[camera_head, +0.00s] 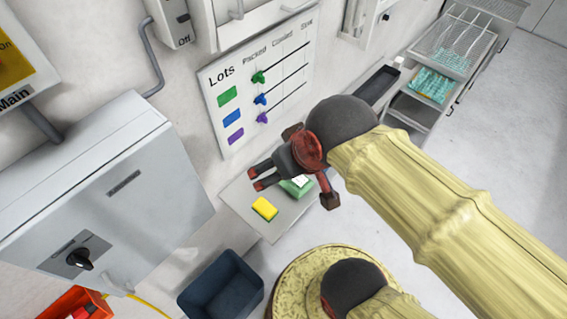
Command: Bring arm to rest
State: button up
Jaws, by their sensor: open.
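My gripper (258,176) is in the middle of the view, at the end of my arm, which reaches in from the lower right. Its two dark, red-padded fingers point left and are spread apart. No object shows between them. It appears above a small grey shelf (238,200) under the Lots board. A yellow block (265,208) lies on the shelf below the fingers. A green block (292,189) with a white top part is partly hidden behind my gripper.
The Lots board (262,88) hangs on the wall behind my gripper. A grey cabinet (100,185) stands left. A blue bin (222,287) is below, beside an orange crate (72,302). A rack of trays (440,70) is at the upper right. Floor is bare at right.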

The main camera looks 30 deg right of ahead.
jog(key=shift+f, duration=0.1)
notch_tip(320, 180, down, 16)
jog(key=b, duration=1.6)
jog(key=shift+c, duration=0.8)
